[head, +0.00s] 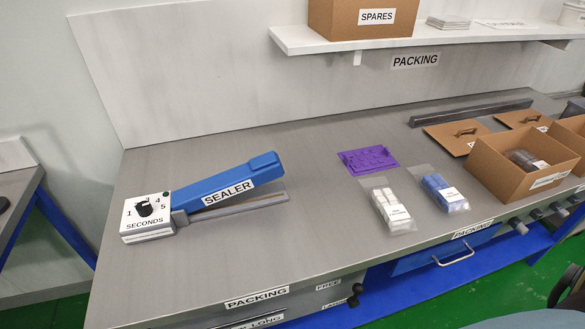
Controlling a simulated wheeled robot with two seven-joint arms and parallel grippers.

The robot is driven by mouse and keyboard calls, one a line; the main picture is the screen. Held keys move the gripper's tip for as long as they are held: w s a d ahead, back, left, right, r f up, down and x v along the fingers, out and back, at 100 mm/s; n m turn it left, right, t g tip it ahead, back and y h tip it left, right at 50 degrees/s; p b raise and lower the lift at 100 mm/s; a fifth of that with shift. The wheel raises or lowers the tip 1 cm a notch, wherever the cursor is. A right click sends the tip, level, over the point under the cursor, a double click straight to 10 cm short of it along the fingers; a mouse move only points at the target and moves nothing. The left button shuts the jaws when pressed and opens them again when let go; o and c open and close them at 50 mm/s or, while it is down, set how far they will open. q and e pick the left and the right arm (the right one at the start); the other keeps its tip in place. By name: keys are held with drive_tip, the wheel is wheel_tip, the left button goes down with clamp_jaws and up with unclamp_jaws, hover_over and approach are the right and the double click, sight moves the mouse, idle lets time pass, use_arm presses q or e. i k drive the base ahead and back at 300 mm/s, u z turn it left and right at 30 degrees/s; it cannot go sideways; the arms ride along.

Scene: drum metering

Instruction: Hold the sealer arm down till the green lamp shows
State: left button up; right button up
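The sealer's blue arm (229,180), labelled SEALER, stands raised at an angle over its grey lower bar (240,205) on the left half of the bench. A gap shows between arm and bar at the right end. The white timer box (147,217) at its left end has a black dial and the word SECONDS. I see no lit green lamp on it. Neither of my grippers is in view.
A purple mat (368,160), a bag of white items (388,206) and a bag of blue items (440,192) lie right of the sealer. An open cardboard box (504,175) stands further right. The bench around the sealer is clear.

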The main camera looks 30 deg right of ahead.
sight(266, 167)
drive_tip(key=z, duration=0.05)
drive_tip(key=k, duration=0.75)
drive_tip(key=u, duration=0.6)
drive_tip(key=k, duration=0.6)
drive_tip(key=u, duration=0.7)
drive_tip(key=i, duration=1.05)
drive_tip(key=z, duration=0.35)
drive_tip(key=i, duration=0.9)
drive_tip(key=z, duration=1.25)
drive_tip(key=i, duration=0.2)
drive_tip(key=z, duration=0.15)
